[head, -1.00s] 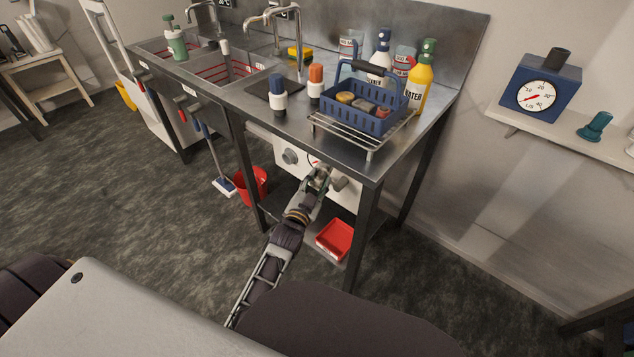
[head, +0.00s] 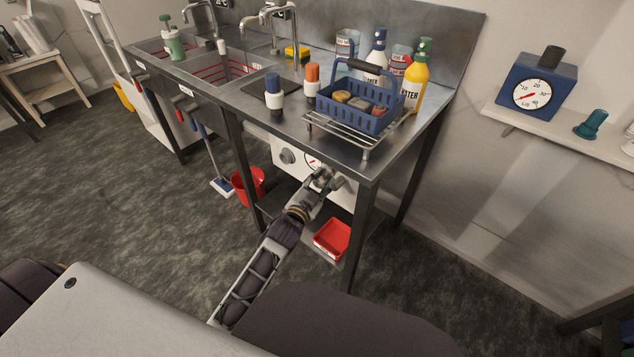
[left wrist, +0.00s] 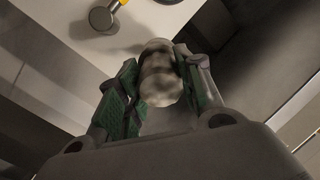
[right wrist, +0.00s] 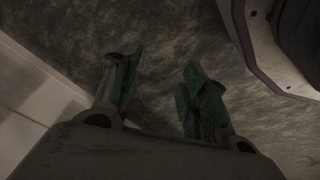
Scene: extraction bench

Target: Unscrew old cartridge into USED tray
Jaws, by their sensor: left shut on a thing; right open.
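My left gripper (head: 324,177) is at the white panel (head: 346,199) under the bench. In the left wrist view its green-padded fingers (left wrist: 157,88) are shut on a mottled grey-white cylinder (left wrist: 160,72), which looks like the old cartridge. I cannot tell whether it is still joined to the panel. A red tray (head: 332,238) sits on the low shelf below the gripper; no label is readable on it. My right gripper (right wrist: 158,90) is open and empty in the right wrist view, with only dark floor beyond it. It is not seen in the head view.
A round grey fitting (head: 288,156) and a small gauge (head: 312,162) are on the panel left of the gripper. Bench legs (head: 362,230) flank the shelf. A red bucket (head: 250,187) stands left. A blue basket (head: 362,106) and bottles stand on the bench above.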

